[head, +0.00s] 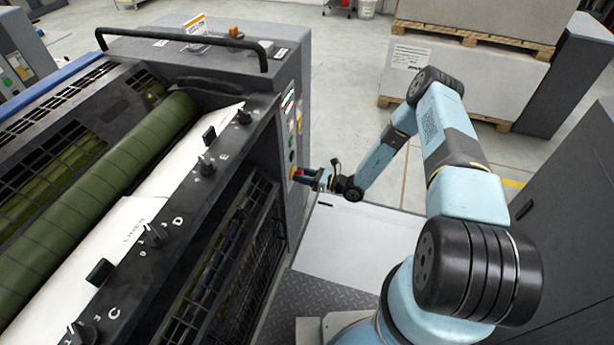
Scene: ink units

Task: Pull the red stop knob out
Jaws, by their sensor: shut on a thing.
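The red stop knob (299,172) is on the side panel (292,140) of the grey press unit, low on the panel, with a bit of yellow around its base. My gripper (308,176) reaches it from the right and is shut on it. The fingers hide part of the knob, and I cannot tell how far it stands out from the panel. Green and white buttons sit above it on the same panel.
A black handrail (182,38) runs along the press top. A green roller (100,210) and a row of black knobs lie left. A pale low surface (358,245) is below my arm. Pallet stacks (470,75) stand behind; a dark cabinet (570,220) is at right.

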